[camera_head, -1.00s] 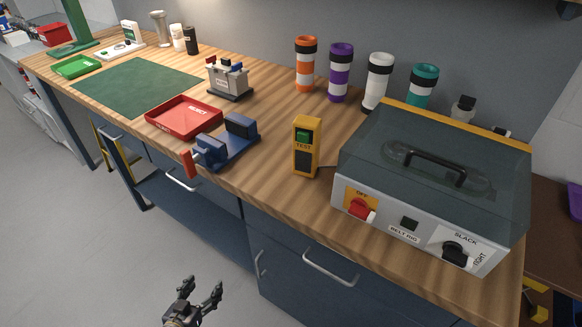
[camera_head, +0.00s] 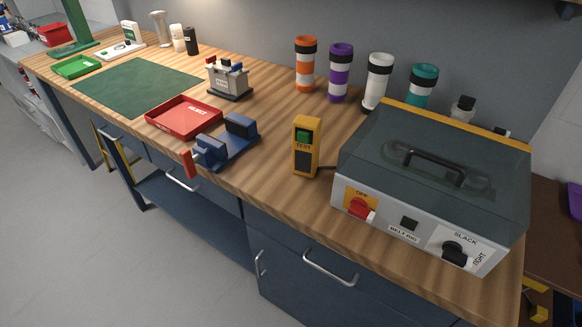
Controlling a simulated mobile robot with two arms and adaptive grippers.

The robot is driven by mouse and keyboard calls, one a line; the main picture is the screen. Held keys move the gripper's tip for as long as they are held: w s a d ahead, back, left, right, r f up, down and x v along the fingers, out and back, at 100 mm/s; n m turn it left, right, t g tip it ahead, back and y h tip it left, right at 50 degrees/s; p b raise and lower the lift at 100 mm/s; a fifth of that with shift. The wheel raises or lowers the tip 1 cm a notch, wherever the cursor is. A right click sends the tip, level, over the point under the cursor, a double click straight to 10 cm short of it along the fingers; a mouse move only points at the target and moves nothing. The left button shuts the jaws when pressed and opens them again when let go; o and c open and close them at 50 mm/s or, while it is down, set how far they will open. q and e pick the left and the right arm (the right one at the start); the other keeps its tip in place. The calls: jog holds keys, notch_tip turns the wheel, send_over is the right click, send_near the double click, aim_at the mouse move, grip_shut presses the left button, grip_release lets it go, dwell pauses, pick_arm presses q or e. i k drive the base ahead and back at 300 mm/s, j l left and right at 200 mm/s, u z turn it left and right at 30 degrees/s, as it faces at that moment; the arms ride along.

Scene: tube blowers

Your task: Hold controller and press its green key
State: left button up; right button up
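The controller (camera_head: 306,147) is a yellow upright box with a dark lower panel and the label TEST. A dark cable seems to run from the controller toward the belt rig. Neither of my grippers shows in the view now.
The belt rig (camera_head: 414,227), with a clear dark cover, stands right of the controller. A blue vise (camera_head: 226,148) and a red tray (camera_head: 183,117) lie to its left. Several banded tubes, including an orange one (camera_head: 305,65), stand behind. Bare wood surrounds the controller's front and left.

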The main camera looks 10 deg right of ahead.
aim_at(303, 137)
jog(key=k+j, duration=0.1)
jog(key=j, duration=0.3)
jog(key=j+u, duration=0.1)
jog(key=j, duration=0.3)
jog(key=k+j, duration=0.15)
jog(key=j, duration=0.25)
jog(key=u, duration=0.05)
